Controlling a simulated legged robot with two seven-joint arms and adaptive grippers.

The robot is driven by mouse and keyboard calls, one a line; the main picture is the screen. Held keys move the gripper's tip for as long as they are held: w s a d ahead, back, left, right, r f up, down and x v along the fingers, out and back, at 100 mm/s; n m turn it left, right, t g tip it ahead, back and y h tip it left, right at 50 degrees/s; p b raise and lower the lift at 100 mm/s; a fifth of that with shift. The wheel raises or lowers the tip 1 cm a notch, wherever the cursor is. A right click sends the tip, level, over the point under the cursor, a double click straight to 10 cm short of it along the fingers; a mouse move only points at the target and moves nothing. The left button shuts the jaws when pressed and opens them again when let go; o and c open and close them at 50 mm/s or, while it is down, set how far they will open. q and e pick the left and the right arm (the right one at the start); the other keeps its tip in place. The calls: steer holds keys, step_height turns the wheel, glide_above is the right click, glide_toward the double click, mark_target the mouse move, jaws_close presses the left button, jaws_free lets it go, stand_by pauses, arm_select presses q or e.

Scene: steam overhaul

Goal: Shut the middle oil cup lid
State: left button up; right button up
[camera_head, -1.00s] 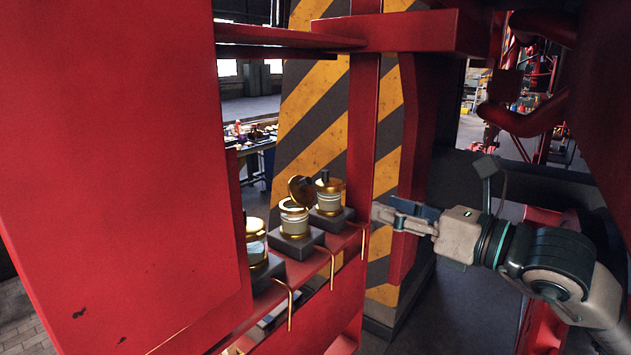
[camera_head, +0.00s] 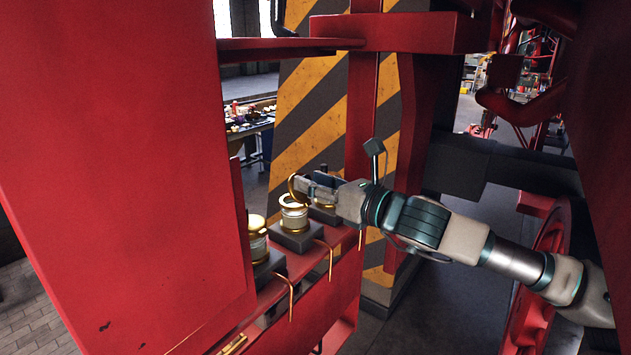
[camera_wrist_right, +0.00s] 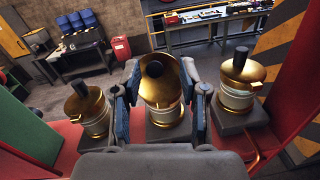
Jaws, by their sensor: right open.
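The middle oil cup (camera_head: 294,214) is a pale banded cup with brass trim on a dark block. Its brass lid (camera_head: 293,188) stands raised, tilted up from the cup. In the right wrist view the lid (camera_wrist_right: 160,92) with its dark knob shows between my fingers, the cup's body (camera_wrist_right: 165,115) partly below it. My right gripper (camera_head: 306,184) is open at the lid, one finger on each side (camera_wrist_right: 160,98); I cannot tell whether either touches. My left gripper is out of view.
The near cup (camera_head: 257,240) and the far cup (camera_wrist_right: 238,85) flank the middle one, lids down. The far cup is mostly behind my gripper in the head view. A large red panel (camera_head: 120,170) stands at the left; thin copper pipes (camera_head: 330,262) run along the front.

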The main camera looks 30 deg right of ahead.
steer(key=shift+s+a+r, duration=0.1)
steer(key=shift+a, duration=0.1)
jaws_close()
